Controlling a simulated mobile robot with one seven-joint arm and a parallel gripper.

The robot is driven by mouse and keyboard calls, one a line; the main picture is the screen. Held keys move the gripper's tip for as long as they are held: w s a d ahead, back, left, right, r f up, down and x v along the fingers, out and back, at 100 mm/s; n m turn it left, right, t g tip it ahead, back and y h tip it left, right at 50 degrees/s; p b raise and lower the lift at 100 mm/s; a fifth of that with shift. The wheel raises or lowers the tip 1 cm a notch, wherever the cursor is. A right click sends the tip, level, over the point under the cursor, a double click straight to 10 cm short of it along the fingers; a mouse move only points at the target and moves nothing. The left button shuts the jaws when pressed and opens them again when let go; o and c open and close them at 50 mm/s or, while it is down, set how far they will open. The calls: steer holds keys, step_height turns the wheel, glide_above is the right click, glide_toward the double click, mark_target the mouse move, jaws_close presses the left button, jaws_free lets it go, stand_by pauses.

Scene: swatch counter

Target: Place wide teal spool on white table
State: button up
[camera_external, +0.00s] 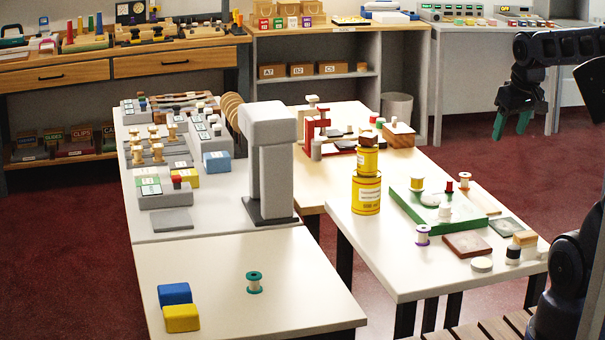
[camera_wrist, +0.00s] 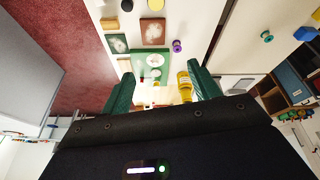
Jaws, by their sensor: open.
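The wide teal spool (camera_external: 254,282) stands upright on the white front-left tabletop (camera_external: 215,265), right of a blue block and a yellow block. It also shows small in the wrist view (camera_wrist: 267,36), at the upper right. Another pale white table (camera_external: 385,265) stands to the right, bearing a green tray and several small objects. My gripper (camera_external: 513,122) hangs in the air at the upper right, far from the spool. Its green fingers are apart with nothing between them; they also show in the wrist view (camera_wrist: 160,90).
The blue block (camera_external: 174,293) and yellow block (camera_external: 182,318) sit near the left edge. A grey post (camera_external: 275,165) rises behind the spool. Stacked yellow cans (camera_external: 366,193), a purple-rimmed spool (camera_external: 422,235) and a green tray (camera_external: 425,222) occupy the right table. Space around the teal spool is clear.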

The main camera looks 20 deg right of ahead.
steer(key=w+a+n+g, duration=0.1)
steer(key=w+a+n, duration=0.4)
steer(key=w+a, duration=0.6)
steer(key=n+g, duration=0.3)
steer(key=n, duration=0.9)
glide_above(254, 275)
step_height(254, 275, down, 30)
steer(key=r, duration=0.1)
steer(key=shift+a+f, duration=0.15)
steer(key=shift+f, duration=5.75)
steer(key=c, duration=1.1)
steer(key=shift+r, duration=0.1)
